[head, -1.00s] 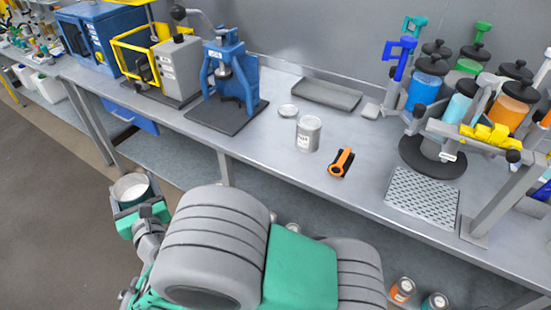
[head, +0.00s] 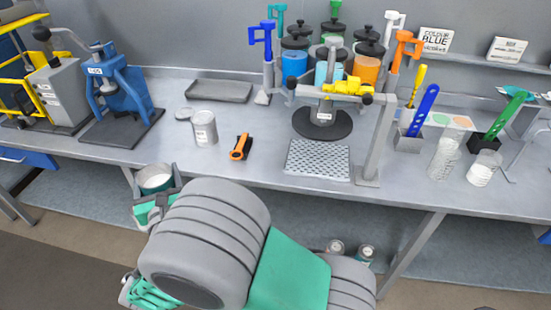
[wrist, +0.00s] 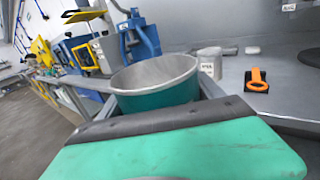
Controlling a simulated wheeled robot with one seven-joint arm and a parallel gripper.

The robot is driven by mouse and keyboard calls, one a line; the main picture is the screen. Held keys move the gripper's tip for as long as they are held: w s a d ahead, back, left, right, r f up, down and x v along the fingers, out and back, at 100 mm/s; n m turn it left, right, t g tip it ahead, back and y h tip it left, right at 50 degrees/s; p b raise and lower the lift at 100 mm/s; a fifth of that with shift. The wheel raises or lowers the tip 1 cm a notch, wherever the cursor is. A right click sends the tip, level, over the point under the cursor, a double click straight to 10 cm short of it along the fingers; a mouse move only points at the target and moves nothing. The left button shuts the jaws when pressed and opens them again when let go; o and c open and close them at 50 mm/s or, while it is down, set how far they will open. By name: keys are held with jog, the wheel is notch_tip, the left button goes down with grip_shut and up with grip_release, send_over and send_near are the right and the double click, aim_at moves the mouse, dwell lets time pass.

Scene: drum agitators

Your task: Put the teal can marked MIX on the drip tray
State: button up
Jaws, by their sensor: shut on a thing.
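My gripper (head: 157,194) is shut on an open-topped teal can (head: 155,184) with a pale inside. The can is upright in front of the bench edge. In the wrist view the teal can (wrist: 160,98) sits between the fingers; no MIX mark shows on its visible side. The drip tray (head: 318,160), a grey perforated plate, lies on the bench at its front edge, to the right of my gripper and apart from it. It is under the front of the paint dispenser.
A grey can (head: 204,128) and an orange-black tool (head: 241,147) stand on the bench between my gripper and the tray. A grey post (head: 377,145) rises right of the tray. A dispenser with several paint canisters (head: 329,68) stands behind. A blue press (head: 122,98) is at left.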

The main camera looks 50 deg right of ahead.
jog(key=s+d+f+m+g+h+b, duration=0.1)
jog(key=s+d+m+g+h+b, duration=0.15)
jog(key=s+d, duration=0.45)
jog(key=s+d+f+m+g+h+b, duration=0.1)
jog(key=s+d+m+g+h+b, duration=0.2)
jog(key=d, duration=0.9)
jog(key=s+d+f+m+g+h+b, duration=0.1)
jog(key=s+d+m+g+h+b, duration=0.35)
jog(key=s+d, duration=0.85)
jog(key=g+y+p, duration=0.1)
jog(key=g+p, duration=0.2)
jog(key=p, duration=0.2)
send_over(322, 152)
jog(key=shift+a+f+b, duration=0.1)
jog(key=shift+f+b, duration=0.35)
jog(key=shift+f, duration=1.35)
jog(key=shift+f, duration=0.2)
jog(key=o, duration=1.9)
jog(key=shift+c, duration=0.2)
